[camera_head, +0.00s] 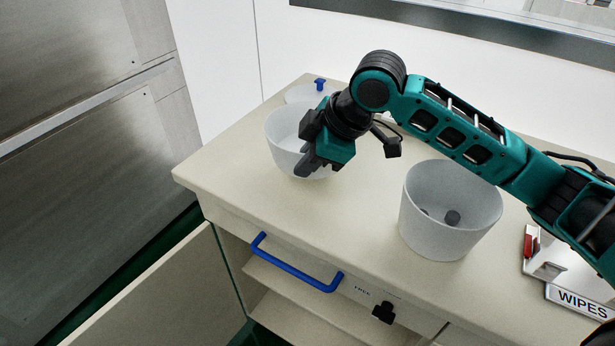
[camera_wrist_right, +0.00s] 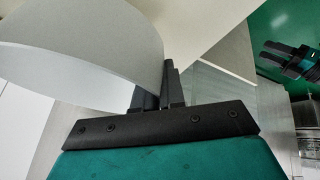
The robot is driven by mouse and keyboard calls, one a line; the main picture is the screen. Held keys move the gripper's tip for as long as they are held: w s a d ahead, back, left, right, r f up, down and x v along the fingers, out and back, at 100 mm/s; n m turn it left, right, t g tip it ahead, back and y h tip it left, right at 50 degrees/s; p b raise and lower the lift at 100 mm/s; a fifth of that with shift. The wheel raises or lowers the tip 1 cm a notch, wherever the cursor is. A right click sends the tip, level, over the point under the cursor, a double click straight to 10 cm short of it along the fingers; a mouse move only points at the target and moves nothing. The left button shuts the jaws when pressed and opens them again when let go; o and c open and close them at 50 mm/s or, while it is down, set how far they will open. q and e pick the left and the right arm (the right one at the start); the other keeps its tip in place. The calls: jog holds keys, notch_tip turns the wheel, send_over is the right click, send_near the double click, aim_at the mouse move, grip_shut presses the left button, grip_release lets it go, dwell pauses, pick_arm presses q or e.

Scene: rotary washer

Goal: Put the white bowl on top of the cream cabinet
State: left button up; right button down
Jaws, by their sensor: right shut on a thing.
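The white bowl (camera_head: 283,132) is at the far left end of the cream cabinet (camera_head: 225,180), over its top. It looks upright. I cannot tell whether its base touches the top. My right gripper (camera_head: 307,168) is shut on the near right part of its rim, and the gripper hides part of the bowl. In the right wrist view, the bowl's wall (camera_wrist_right: 95,55) runs between the fingers (camera_wrist_right: 169,88). What looks like my left gripper (camera_wrist_right: 288,62) shows small at the right of the wrist view, over the green floor.
A larger whitish bin (camera_head: 445,222) with dark items inside stands to the right on the cabinet top. A wipes box (camera_head: 575,298) is at the far right. A blue handle (camera_head: 297,264) is on the cabinet front. A small blue knob (camera_head: 320,84) is behind the bowl.

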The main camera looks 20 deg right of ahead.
jog(key=shift+f, duration=2.1)
jog(key=shift+f, duration=0.1)
jog(key=c, duration=1.2)
grip_release()
jog(key=shift+d+r, duration=0.1)
jog(key=shift+r, duration=0.25)
jog(key=v, duration=1.1)
jog(key=shift+r, duration=0.25)
